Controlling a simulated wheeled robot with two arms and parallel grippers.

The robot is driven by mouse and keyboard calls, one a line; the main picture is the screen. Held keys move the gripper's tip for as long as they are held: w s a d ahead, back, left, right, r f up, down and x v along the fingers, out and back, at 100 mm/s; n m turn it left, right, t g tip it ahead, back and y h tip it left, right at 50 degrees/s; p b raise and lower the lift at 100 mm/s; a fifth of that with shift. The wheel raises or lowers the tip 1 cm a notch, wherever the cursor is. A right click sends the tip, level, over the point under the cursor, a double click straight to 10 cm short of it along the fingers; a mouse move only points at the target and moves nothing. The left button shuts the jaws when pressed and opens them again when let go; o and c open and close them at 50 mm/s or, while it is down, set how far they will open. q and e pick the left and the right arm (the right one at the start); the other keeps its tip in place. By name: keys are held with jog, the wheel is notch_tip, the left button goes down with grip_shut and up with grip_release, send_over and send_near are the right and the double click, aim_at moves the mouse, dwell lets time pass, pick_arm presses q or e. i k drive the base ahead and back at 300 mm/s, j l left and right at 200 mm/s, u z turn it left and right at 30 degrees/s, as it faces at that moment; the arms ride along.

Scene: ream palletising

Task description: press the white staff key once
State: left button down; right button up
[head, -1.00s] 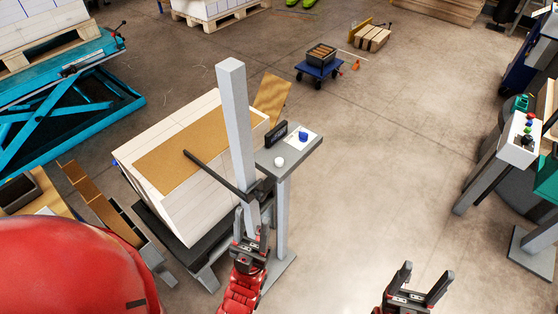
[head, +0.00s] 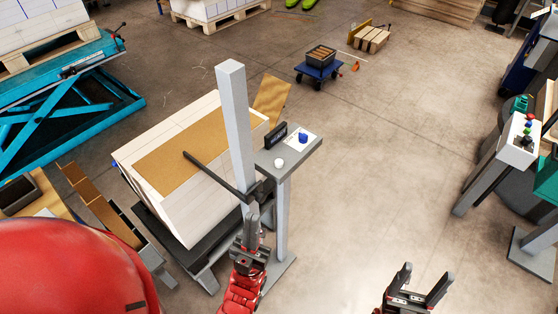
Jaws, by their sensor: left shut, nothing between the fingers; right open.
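The white staff key (head: 279,163) is a small round white button on the grey shelf (head: 266,160) of a post stand. A blue key (head: 303,138) sits on a white plate farther back on the same shelf. My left gripper (head: 253,212) is shut and empty, pointing up the picture, below and left of the white key and apart from it in the picture. It overlaps the foot of the tall grey post in the picture. My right gripper (head: 424,278) is open and empty over bare floor at the lower right.
A tall grey post (head: 234,110) with a dark bar (head: 215,174) stands left of the shelf. A small dark display (head: 276,134) is on the shelf. Behind the post is a stack of white reams (head: 205,215) with a brown sheet on top.

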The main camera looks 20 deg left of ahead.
aim_at(279, 163)
jog(key=k, duration=1.25)
jog(key=u, duration=1.6)
jog(key=l, duration=0.8)
jog(key=i+l, duration=0.15)
jog(key=l, duration=0.7)
jog(key=u, duration=0.05)
